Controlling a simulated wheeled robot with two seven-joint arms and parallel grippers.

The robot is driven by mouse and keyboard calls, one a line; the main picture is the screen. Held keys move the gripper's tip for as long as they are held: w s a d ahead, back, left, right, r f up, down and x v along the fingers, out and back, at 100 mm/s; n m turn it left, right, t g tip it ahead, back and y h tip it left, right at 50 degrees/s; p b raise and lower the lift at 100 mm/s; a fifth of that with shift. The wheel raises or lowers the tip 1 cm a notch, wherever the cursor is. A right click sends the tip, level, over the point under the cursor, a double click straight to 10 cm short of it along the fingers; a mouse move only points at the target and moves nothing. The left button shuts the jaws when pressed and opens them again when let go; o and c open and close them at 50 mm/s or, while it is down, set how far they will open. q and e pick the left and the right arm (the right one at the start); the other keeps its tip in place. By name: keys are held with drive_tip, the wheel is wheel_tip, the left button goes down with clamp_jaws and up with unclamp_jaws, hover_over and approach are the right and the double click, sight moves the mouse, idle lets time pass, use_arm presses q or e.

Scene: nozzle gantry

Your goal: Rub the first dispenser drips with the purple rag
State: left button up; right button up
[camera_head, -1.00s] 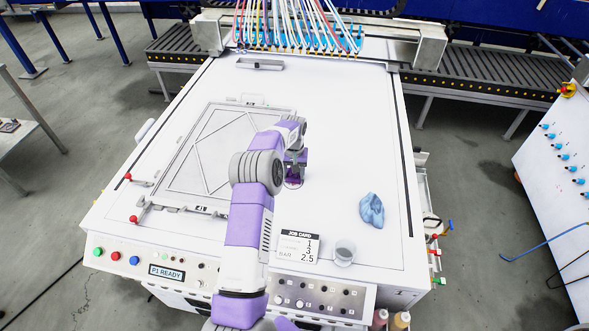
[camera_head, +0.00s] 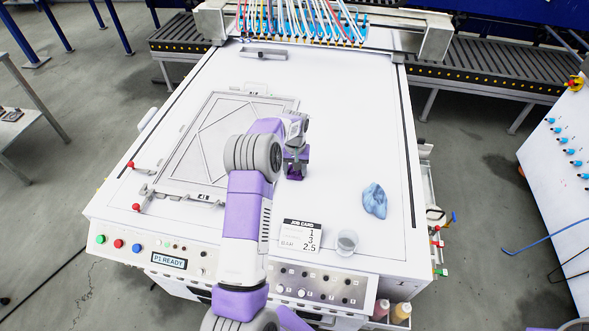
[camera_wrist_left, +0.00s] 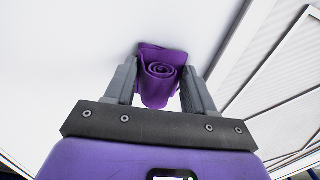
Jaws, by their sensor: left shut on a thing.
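My left gripper (camera_head: 297,160) is over the white table, right of the framed panel. It is shut on the rolled purple rag (camera_head: 296,173). In the left wrist view the rag (camera_wrist_left: 161,75) shows as a spiral roll between the two fingers (camera_wrist_left: 160,85), over plain white surface. The rag looks low, at or just above the table; I cannot tell whether it touches. I cannot make out any drips; the arm and rag hide part of the surface. The row of coloured hoses and nozzles (camera_head: 300,25) is at the table's far end. My right gripper is not in view.
A job card (camera_head: 300,235) stands near the front edge. A framed panel (camera_head: 215,145) with red-knobbed clamps fills the left side.

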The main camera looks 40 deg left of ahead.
use_arm(q)
drive_tip(key=shift+w+a+p, duration=0.3)
drive_tip(key=shift+w+a, duration=0.2)
drive_tip(key=shift+w, duration=0.35)
drive_tip(key=shift+w+a+p, duration=0.35)
drive_tip(key=shift+w+a, duration=0.1)
drive_tip(key=shift+w, duration=0.4)
drive_tip(key=shift+w+a+p, duration=0.3)
drive_tip(key=shift+w+a, duration=0.2)
drive_tip(key=shift+w, duration=0.5)
drive_tip(key=shift+s+d+b, duration=0.1)
drive_tip(key=shift+s+d, duration=0.5)
drive_tip(key=shift+s, duration=0.4)
drive_tip(key=shift+s+d+b, duration=0.15)
drive_tip(key=shift+s+d, duration=0.5)
drive_tip(key=shift+s, duration=0.4)
drive_tip(key=shift+s+d+b, duration=0.1)
drive_tip(key=shift+s+d, duration=0.5)
drive_tip(key=shift+s, duration=0.4)
drive_tip(key=shift+f, duration=0.1)
